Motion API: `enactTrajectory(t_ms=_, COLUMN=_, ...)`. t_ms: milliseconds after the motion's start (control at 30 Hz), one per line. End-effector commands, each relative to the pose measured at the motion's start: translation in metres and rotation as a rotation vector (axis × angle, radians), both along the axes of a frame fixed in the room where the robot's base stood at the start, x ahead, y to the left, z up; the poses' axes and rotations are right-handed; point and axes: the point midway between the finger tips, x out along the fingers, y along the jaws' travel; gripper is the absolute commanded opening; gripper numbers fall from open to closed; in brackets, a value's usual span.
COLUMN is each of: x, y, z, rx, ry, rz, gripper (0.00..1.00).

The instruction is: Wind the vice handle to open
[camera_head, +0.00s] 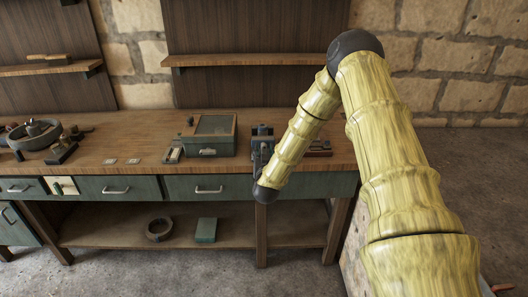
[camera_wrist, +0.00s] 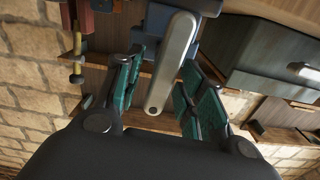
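The blue-grey vice (camera_head: 262,132) stands at the front of the workbench in the head view, partly hidden behind my arm. In the wrist view its blue-grey body (camera_wrist: 208,7) is at the top. A pale metal vice handle (camera_wrist: 174,62) reaches down from it, with a round end low between my fingers. My gripper (camera_wrist: 165,85) is open, with a teal-padded finger on each side of the handle. Gaps show between the pads and the handle; I cannot tell how deep the handle sits between them.
A green case (camera_head: 212,135) stands on the workbench (camera_head: 110,140) left of the vice. A reddish item (camera_head: 318,147) lies to the right of it, close to my arm. Green drawers (camera_head: 118,188) line the bench front.

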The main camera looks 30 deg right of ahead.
Motion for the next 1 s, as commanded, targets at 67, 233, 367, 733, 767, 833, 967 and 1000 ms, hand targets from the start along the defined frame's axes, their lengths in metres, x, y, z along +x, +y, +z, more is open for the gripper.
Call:
enactTrajectory(t_ms=67, x=0.0003, y=-0.0001, z=-0.0002, rx=0.000, ry=0.000, rz=0.000, gripper=0.39)
enactTrajectory(t_ms=233, x=0.0001, y=0.0000, z=-0.0001, rx=0.000, ry=0.000, rz=0.000, gripper=0.36)
enactTrajectory(t_ms=367, x=0.0001, y=0.0002, z=-0.0001, rx=0.000, ry=0.000, rz=0.000, gripper=0.12)
enactTrajectory(t_ms=733, x=0.0008, y=0.0017, z=-0.0001, rx=-0.023, ry=0.014, rz=0.002, gripper=0.00)
enactTrajectory(t_ms=767, x=0.0009, y=0.0020, z=-0.0001, rx=-0.030, ry=0.018, rz=0.003, gripper=0.00)
enactTrajectory(t_ms=833, x=0.0009, y=0.0019, z=-0.0003, rx=-0.050, ry=0.031, rz=0.002, gripper=0.00)
enactTrajectory(t_ms=967, x=0.0015, y=0.0024, z=0.0003, rx=-0.082, ry=0.050, rz=0.002, gripper=0.00)
enactTrajectory(t_ms=1000, x=0.0014, y=0.0020, z=0.0005, rx=-0.086, ry=0.053, rz=0.002, gripper=0.00)
